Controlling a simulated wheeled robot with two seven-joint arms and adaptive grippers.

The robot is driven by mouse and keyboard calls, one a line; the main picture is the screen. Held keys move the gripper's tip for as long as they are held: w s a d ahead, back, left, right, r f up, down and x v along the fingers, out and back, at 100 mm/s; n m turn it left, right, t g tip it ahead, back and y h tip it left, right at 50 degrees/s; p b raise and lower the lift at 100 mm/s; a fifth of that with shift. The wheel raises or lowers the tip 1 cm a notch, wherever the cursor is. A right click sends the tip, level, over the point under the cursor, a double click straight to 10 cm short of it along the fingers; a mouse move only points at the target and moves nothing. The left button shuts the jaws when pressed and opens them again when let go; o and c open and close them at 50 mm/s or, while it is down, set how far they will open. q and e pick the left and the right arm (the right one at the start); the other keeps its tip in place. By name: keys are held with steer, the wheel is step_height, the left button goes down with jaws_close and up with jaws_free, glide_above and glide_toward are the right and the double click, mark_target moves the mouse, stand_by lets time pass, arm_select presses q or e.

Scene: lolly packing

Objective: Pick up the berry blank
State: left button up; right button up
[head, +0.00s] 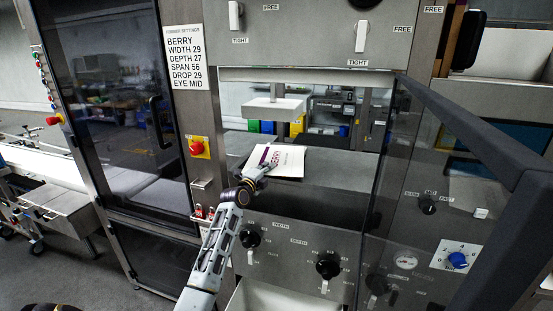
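The berry blank (286,160) is a flat white piece with a dark berry-coloured strip and the word BERRY. It lies on the grey bed (335,166) inside the machine opening. My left gripper (262,171) is at the blank's front left edge and overlaps it in the picture. The fingers are small and dark here, so I cannot tell whether they are open, shut or touching the blank. My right gripper is not in view.
A pale block (272,109) hangs above the bed. A tinted door (425,190) stands open on the right, its dark frame reaching toward me. Knobs (328,267) line the panel below the opening. A settings sign (185,62) hangs at the left.

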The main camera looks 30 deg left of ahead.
arm_select(q)
steer(key=shift+w, duration=0.35)
steer(key=shift+c, duration=0.4)
jaws_close()
steer(key=shift+r+b, duration=0.75)
steer(key=shift+r, duration=4.25)
steer(key=shift+f, duration=0.1)
